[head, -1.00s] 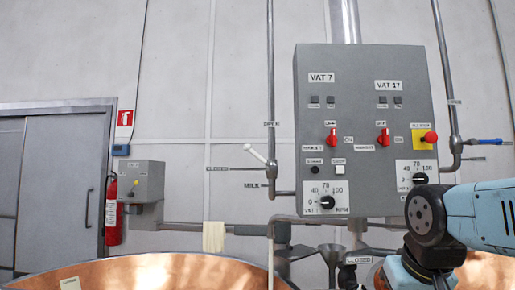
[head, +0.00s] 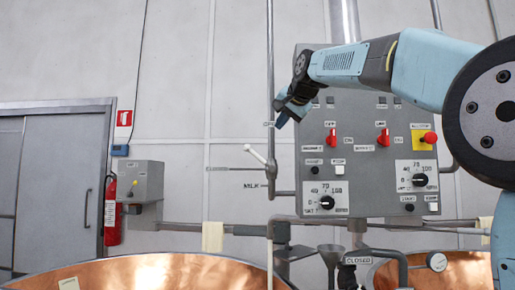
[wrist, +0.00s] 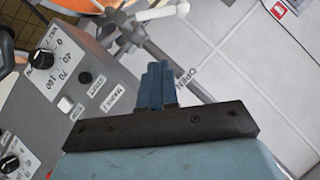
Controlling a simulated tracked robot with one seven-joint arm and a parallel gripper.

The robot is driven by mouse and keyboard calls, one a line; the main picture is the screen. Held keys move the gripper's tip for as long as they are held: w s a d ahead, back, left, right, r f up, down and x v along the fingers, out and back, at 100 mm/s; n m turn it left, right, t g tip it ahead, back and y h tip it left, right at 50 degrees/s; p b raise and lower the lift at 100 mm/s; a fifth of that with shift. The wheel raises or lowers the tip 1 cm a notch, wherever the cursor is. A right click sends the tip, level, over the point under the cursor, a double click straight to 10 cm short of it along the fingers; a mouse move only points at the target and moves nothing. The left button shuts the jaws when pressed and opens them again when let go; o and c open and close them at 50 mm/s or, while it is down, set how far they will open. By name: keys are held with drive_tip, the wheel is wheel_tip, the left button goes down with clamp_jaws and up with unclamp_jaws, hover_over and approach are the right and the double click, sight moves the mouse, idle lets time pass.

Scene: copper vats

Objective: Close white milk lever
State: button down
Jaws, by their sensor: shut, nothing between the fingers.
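The white milk lever (head: 256,154) sits on a thin vertical pipe left of the grey control panel. It tilts up and to the left from its valve (head: 271,170), between an OPEN label above and a label at its left. A MILK label (head: 251,186) is just below. My gripper (head: 279,123) is shut and empty, above and slightly right of the lever, apart from it in the picture. In the wrist view, the shut blue fingers (wrist: 158,82) point toward the pipe near the OPEN label (wrist: 188,77). The white lever (wrist: 165,11) shows at the top there.
The control panel (head: 312,225) with red switches and black dials stands right beside the lever, partly behind my arm. Copper vats (head: 150,270) lie below. A grey box (head: 142,182) and a fire extinguisher (head: 112,211) are at the left. The wall left of the lever is clear.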

hover_over(259, 158)
drive_tip(key=s+d, duration=0.2)
drive_tip(key=d, duration=0.1)
wheel_tip(259, 158, down, 4)
drive_tip(key=shift+w+a+f, duration=0.2)
drive_tip(key=shift+a+f, duration=0.95)
drive_tip(key=shift+f, duration=0.2)
